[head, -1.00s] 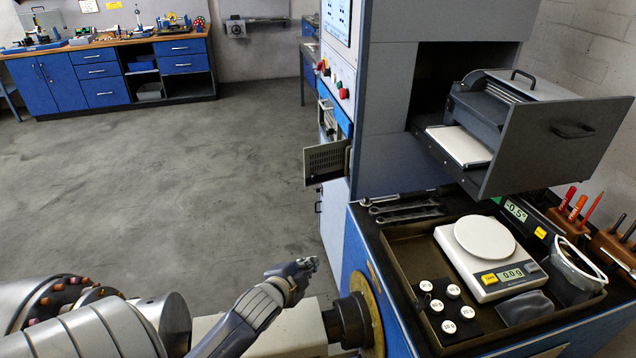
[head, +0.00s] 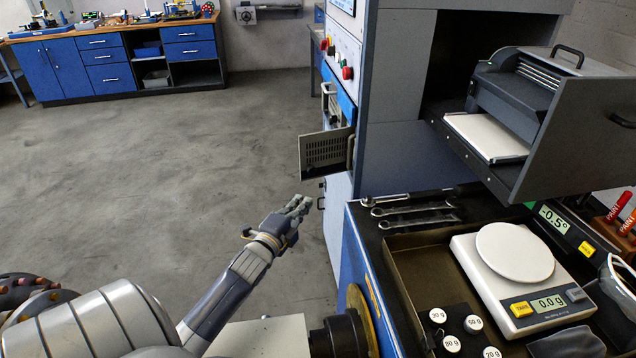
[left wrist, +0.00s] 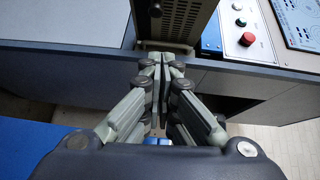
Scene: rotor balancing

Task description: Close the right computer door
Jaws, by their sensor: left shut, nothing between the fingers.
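The small grey perforated computer door (head: 326,153) stands open, sticking out to the left from the cabinet front in the head view. A handle is at its right side. The door also shows at the top of the left wrist view (left wrist: 176,22). My left gripper (head: 298,205) is shut and empty, in front of and below the door in the head view, with a visible gap. In the left wrist view its closed fingertips (left wrist: 164,60) point toward the door's lower edge. My right gripper is not in view.
The cabinet front has a red button (head: 347,73). A large drawer unit (head: 585,130) is pulled out at right. Below it, a bench tray (head: 405,262) holds a scale (head: 515,252) and several weights. Wrenches (head: 415,210) lie behind. The floor at left is free.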

